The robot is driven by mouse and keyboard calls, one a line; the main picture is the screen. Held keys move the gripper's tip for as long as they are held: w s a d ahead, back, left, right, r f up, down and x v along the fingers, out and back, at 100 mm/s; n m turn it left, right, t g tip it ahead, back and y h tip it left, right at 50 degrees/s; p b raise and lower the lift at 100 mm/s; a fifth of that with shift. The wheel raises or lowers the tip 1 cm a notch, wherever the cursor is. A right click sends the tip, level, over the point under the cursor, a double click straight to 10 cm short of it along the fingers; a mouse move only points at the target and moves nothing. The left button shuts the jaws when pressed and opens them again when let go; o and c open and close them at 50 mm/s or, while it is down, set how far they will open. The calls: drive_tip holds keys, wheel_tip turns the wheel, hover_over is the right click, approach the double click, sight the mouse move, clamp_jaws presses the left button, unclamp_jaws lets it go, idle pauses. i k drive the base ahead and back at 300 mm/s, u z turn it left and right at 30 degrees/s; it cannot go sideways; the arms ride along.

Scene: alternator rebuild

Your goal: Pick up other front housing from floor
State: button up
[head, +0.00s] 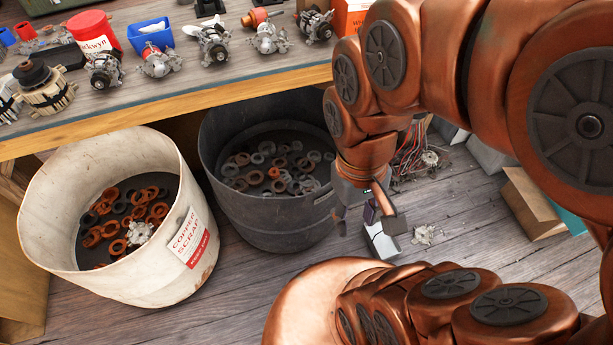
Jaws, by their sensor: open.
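A small silver-grey front housing (426,235) lies on the wooden floor, right of the dark grey bin. My gripper (368,224) hangs from the copper-coloured arm just left of the housing, above the floor and apart from it. Its fingers are spread, with nothing seen held between them. A similar pale metal housing (140,232) lies among copper rings inside the white bin. The lower end of the gripper partly overlaps a whitish box (381,243), so their exact spacing is hard to tell.
The white copper scrap bin (50,215) and dark grey bin (285,222) stand left of my gripper, under the bench (190,88) that holds several alternator parts. Wires (413,150) and a cardboard box (532,205) lie to the right. Bare floor (465,215) surrounds the housing.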

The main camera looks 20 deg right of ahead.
sight(427, 232)
drive_tip(key=z, duration=0.05)
drive_tip(key=k, duration=0.7)
drive_tip(key=u, duration=1.2)
